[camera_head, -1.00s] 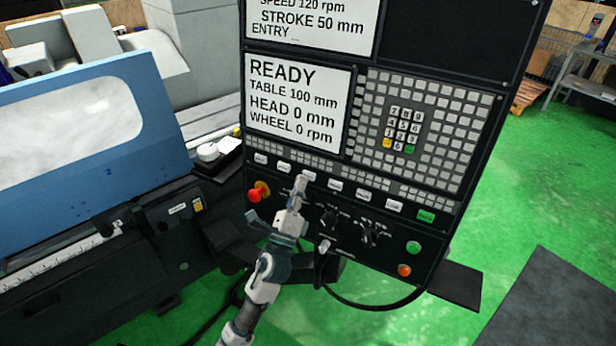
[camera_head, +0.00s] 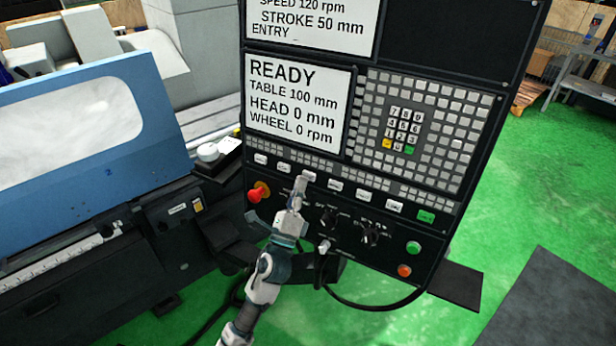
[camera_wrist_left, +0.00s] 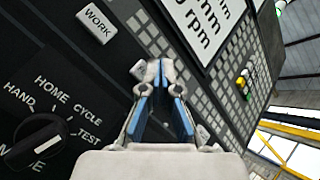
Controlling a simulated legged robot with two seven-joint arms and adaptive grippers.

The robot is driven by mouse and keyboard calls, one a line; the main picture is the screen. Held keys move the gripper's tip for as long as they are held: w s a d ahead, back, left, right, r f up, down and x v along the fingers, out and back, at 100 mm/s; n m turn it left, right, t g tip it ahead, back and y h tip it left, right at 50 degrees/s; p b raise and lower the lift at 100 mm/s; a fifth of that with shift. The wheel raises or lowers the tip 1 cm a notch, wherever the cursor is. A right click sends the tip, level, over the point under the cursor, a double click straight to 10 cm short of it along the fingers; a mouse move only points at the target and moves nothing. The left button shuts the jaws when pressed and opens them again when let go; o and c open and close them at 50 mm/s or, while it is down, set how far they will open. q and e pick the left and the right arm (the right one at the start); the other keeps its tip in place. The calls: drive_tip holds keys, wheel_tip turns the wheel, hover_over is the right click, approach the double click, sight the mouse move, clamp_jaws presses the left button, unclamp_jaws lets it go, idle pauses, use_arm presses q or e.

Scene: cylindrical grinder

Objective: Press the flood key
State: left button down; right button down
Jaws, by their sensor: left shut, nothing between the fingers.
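My left gripper (camera_head: 301,180) is shut and empty, with its fingertips at the row of white keys on the control panel. In the head view the tip is at the lower left of the third white key (camera_head: 309,176). In the left wrist view the closed fingertips (camera_wrist_left: 160,68) are beside a white key (camera_wrist_left: 139,70), partly hidden by a finger. I cannot tell whether they touch it. Its label is not legible, and I cannot read which key is marked flood. A key marked WORK (camera_wrist_left: 97,26) is farther up-left. My right gripper is not in view.
The panel's screen (camera_head: 298,100) reads READY. A red emergency knob (camera_head: 257,192) is left of my gripper. Rotary switches (camera_head: 329,218) are below the key row; one dial (camera_wrist_left: 40,138) shows in the wrist view. Green (camera_head: 414,247) and red buttons are at lower right.

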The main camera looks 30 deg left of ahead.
use_arm(q)
drive_tip(key=shift+w, duration=0.35)
drive_tip(key=shift+w, duration=0.4)
idle(0.8)
drive_tip(key=shift+s, duration=0.85)
drive_tip(key=s+p, duration=0.1)
drive_tip(key=s, duration=0.1)
drive_tip(key=s+r+p, duration=0.1)
drive_tip(key=s, duration=0.2)
idle(0.3)
